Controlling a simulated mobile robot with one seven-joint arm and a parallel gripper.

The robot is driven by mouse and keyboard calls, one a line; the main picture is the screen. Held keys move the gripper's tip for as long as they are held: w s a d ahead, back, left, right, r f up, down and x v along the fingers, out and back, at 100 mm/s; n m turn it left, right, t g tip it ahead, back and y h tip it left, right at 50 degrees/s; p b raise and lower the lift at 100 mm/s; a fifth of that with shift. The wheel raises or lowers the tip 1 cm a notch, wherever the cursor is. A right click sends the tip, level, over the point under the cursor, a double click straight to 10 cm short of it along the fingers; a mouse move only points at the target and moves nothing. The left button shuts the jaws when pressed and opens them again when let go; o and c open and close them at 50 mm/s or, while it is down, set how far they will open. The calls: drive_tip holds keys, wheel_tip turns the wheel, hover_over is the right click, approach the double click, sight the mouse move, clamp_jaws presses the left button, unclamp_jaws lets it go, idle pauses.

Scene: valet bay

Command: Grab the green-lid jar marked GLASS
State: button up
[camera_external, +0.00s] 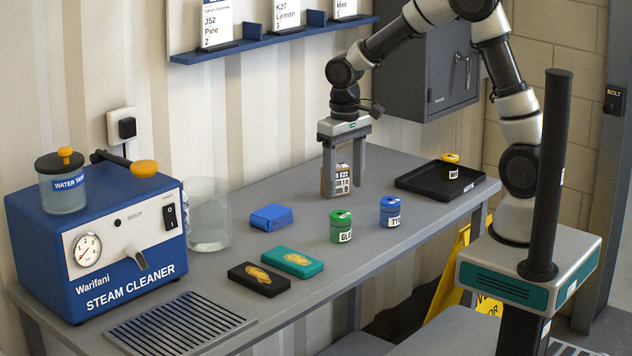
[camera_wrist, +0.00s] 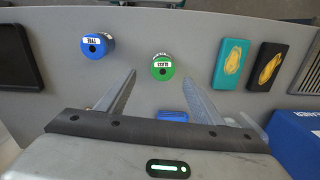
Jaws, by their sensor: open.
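The green-lid jar (camera_external: 341,227) stands upright near the front edge of the bench, its white label partly readable as "GLA". In the wrist view the green jar (camera_wrist: 162,68) shows from above, just beyond and between the fingers. My gripper (camera_external: 343,171) is open and points down, above and behind the jar. In the wrist view my gripper (camera_wrist: 160,95) has its two fingers spread with nothing held between them. A small brown box with a printed label (camera_external: 337,181) stands by the fingers in the external view; whether they touch is unclear.
A blue-lid jar (camera_external: 389,213) stands just right of the green one. A blue block (camera_external: 271,217), a teal box (camera_external: 291,262) and a black box (camera_external: 259,279) lie to the left. A black tray (camera_external: 418,186) holds a yellow-lid jar (camera_external: 450,168). The steam cleaner (camera_external: 100,235) fills the left end.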

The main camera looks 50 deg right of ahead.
sight(341, 214)
wheel_tip(341, 214, down, 4)
drive_tip(key=shift+f, duration=0.25)
drive_tip(key=shift+w+a+f, duration=0.1)
drive_tip(key=shift+a+f, duration=0.05)
drive_tip(key=shift+f, duration=1.2)
drive_tip(key=shift+w+a+f, duration=0.1)
drive_tip(key=shift+a+f, duration=0.05)
drive_tip(key=shift+f, duration=1.15)
drive_tip(key=c, duration=1.1)
